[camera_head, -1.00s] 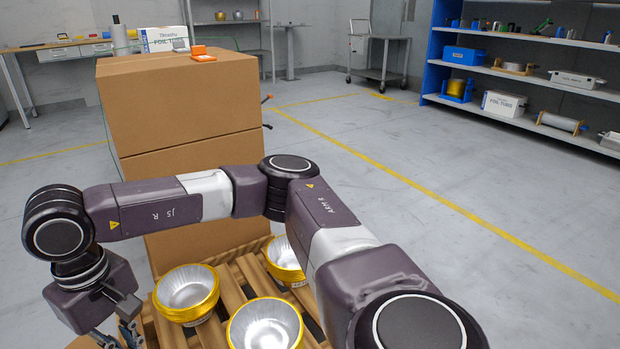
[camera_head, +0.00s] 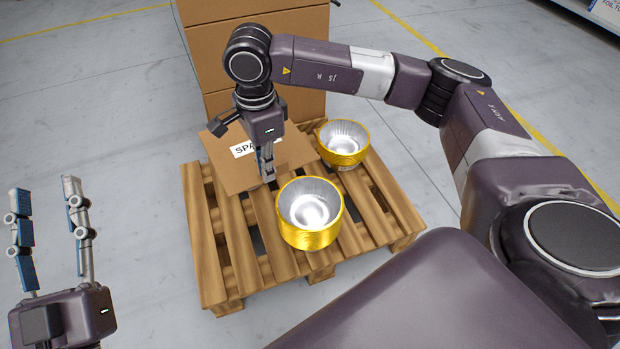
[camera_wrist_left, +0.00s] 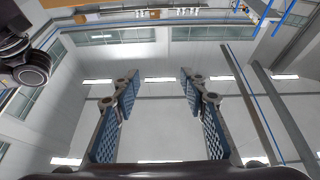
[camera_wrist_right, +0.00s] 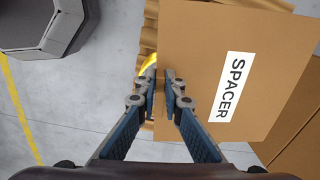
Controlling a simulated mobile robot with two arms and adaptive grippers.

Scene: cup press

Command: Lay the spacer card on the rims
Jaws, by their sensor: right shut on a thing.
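The brown spacer card (camera_head: 225,172), with a white label, is over the back left of the pallet; it also shows in the right wrist view (camera_wrist_right: 195,40). My right gripper (camera_head: 266,176) points down and is shut on the card near its edge. A gold-rimmed silver cup stack (camera_head: 310,232) stands just right of and in front of the card. Another cup stack (camera_head: 343,150) stands behind, beside the card's right side. Whether the card touches any rim cannot be told. My left gripper (camera_head: 45,190) is open, empty and pointing up, well left of the pallet.
The wooden pallet (camera_head: 209,265) carries the cup stacks. Tall cardboard boxes (camera_head: 300,100) stand behind it. My right arm reaches across the right side of the view. Grey floor (camera_head: 110,110) is clear to the left.

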